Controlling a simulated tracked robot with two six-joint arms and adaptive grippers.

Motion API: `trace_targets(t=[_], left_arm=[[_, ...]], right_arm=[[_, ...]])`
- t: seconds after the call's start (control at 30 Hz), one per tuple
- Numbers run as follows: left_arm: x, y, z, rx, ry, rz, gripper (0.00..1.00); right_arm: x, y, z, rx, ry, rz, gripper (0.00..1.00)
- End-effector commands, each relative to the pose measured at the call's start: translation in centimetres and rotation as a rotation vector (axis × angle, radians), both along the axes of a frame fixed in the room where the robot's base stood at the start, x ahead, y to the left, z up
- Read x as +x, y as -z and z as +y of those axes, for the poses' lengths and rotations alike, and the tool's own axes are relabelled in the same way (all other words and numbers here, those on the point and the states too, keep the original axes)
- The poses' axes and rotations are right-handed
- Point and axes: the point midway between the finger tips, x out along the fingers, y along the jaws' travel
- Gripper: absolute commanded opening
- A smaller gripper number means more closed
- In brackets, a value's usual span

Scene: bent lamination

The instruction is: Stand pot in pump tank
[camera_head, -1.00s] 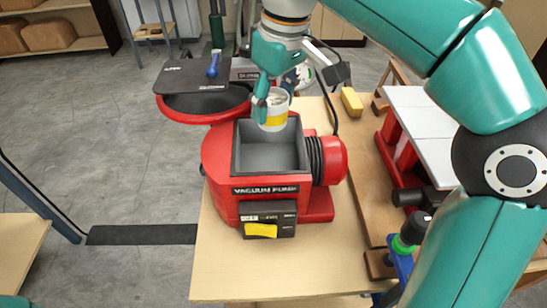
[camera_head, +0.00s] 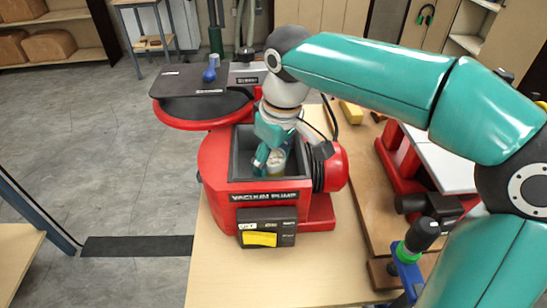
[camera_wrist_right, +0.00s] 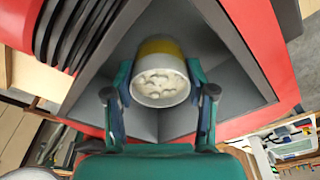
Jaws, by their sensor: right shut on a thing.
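The pump tank (camera_head: 240,165) is a grey square well in the red vacuum pump (camera_head: 212,158) on the workbench. The pot (camera_head: 276,161), pale with a yellow band, is inside the well, towards its right side. My right gripper (camera_head: 268,163) reaches down into the well and is shut on the pot. In the right wrist view the pot (camera_wrist_right: 160,72) sits between the two teal fingers (camera_wrist_right: 160,85), its pale, lumpy top facing the camera. Grey tank walls surround it. Whether its base touches the tank floor is hidden. My left gripper is not in view.
A dark lid (camera_head: 195,80) with a blue knob lies over a red round basin (camera_head: 200,118) behind the tank. A black ribbed hose is at the tank's right. A yellow block (camera_head: 351,112) and red-framed white table (camera_head: 440,155) stand to the right. The bench front is clear.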

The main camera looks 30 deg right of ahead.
Motion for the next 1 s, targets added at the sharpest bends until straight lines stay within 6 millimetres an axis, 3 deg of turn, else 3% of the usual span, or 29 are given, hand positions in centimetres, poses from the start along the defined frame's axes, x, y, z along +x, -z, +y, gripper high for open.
trace_targets(t=[0.17,0.2,0.33,0.77,1.0], left_arm=[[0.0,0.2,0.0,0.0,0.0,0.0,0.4],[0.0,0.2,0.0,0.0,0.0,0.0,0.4],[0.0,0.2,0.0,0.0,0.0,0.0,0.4],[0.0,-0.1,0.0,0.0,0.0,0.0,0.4],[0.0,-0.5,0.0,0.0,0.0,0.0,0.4]], right_arm=[[0.0,0.3,0.0,0.0,-0.001,0.0,0.19],[0.0,0.3,0.0,0.0,-0.001,0.0,0.58],[0.0,0.2,0.0,0.0,-0.001,0.001,0.8],[0.0,-0.4,0.1,0.0,-0.002,-0.001,0.8],[-0.4,-3.9,-0.1,0.001,-0.002,-0.005,0.8]])
